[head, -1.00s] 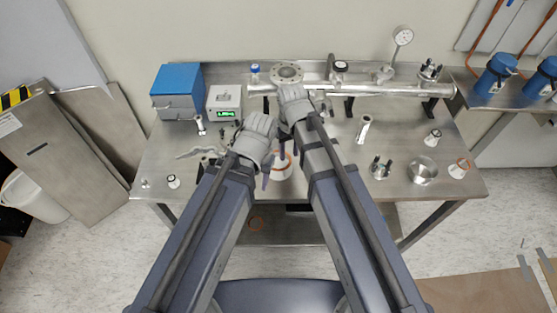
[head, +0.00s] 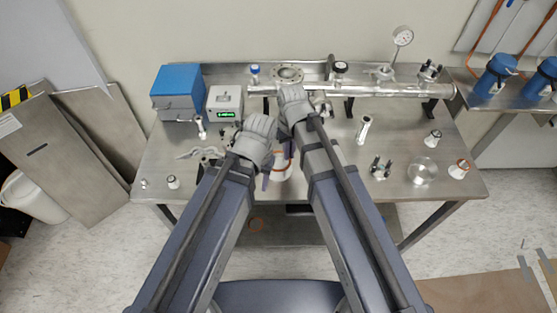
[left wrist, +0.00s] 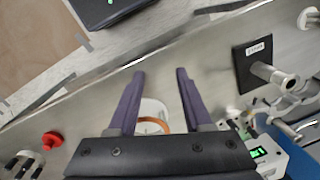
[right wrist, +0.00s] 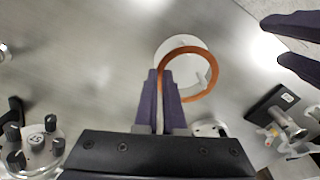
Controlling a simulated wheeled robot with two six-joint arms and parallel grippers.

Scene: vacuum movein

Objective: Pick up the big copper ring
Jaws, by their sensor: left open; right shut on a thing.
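The big copper ring (right wrist: 215,75) shows in the right wrist view, overlapping a pale round disc (right wrist: 166,48) and offset from it. My right gripper (right wrist: 161,72) is shut on the ring's left edge. How high the ring is above the bench is hard to tell. In the left wrist view the ring (left wrist: 152,121) shows partly beyond my left gripper (left wrist: 160,74), which is open with nothing between its fingertips. In the head view my arms hide most of the ring, and the right fingertips are hard to make out.
The steel bench (head: 330,185) carries a long metal pipe (head: 370,90) at the back, a blue box (head: 178,92) and a display unit (head: 224,101). Several small fittings stand at both sides. A smaller copper-rimmed part (head: 459,169) is at the right. My two grippers are close together.

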